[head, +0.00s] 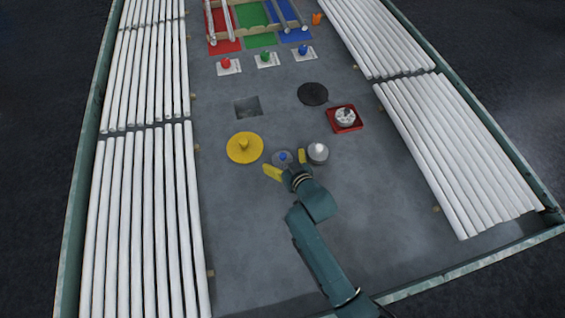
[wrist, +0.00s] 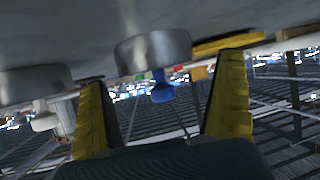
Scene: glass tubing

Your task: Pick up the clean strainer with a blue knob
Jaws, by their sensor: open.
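The strainer with a blue knob (head: 283,155) stands on the grey table just beyond my gripper in the head view. In the wrist view, which shows the table at the top, its grey round body (wrist: 150,50) and blue knob (wrist: 162,85) appear between the fingers, toward their far end. My gripper (head: 287,164) is open, with one yellow finger to each side of the knob. The fingers also show in the wrist view (wrist: 165,105). They do not visibly touch the knob. A grey strainer with a pale knob (head: 317,153) stands close to the right finger.
A yellow knobbed disc (head: 243,148) lies to the left. Beyond are a square hole (head: 247,107), a black disc (head: 313,94) and a red tray (head: 334,125) holding a pale round part. White tubes (head: 140,210) line both sides. The near right table is clear.

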